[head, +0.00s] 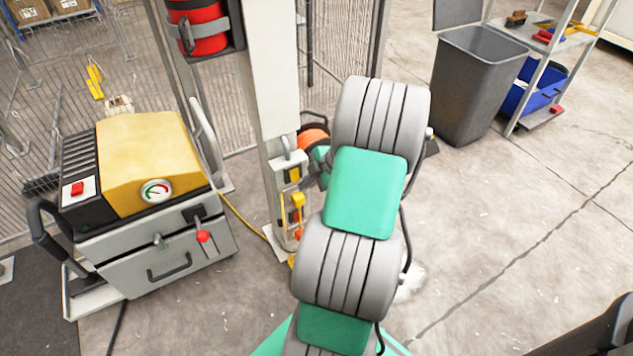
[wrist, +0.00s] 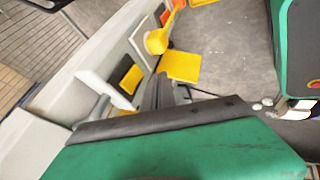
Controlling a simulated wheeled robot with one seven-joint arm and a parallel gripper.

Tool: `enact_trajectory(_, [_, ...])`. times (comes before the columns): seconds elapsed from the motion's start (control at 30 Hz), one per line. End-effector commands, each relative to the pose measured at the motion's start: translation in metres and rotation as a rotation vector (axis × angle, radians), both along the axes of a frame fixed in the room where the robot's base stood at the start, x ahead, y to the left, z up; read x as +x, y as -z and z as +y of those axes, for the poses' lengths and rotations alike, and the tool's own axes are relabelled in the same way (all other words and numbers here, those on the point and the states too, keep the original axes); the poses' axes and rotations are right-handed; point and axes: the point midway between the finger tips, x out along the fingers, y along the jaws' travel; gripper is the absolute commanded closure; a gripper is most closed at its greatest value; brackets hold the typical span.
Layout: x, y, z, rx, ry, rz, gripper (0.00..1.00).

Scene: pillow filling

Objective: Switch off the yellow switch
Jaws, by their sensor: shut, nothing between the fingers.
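A yellow switch (head: 298,200) sticks out from a grey box on the white post, at the middle of the head view. In the wrist view a yellow lever with a rounded end (wrist: 157,40) and a flat yellow piece (wrist: 181,67) stand out from the same post side. A black-and-yellow panel (wrist: 130,76) sits beside them. I cannot tell the switch's position for sure. My gripper (wrist: 163,92) shows dark, shut, empty fingers close to the yellow parts; contact cannot be told. In the head view my arm hides the gripper.
A yellow-topped machine (head: 150,160) with a gauge and red switch stands at the left. A red cylinder (head: 197,25) hangs by the post (head: 272,70). A grey bin (head: 477,85) and shelf stand at the back right.

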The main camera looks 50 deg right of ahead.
Motion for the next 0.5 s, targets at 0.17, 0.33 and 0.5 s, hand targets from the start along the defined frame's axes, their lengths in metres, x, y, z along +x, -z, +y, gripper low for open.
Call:
enact_trajectory(0.17, [0.025,0.002,-0.009,-0.006,-0.001,-0.003,1.0])
enact_trajectory(0.33, [0.03,0.002,-0.01,-0.004,0.0,-0.002,1.0])
enact_trajectory(0.5, [0.029,0.001,-0.01,-0.005,0.0,-0.002,1.0])
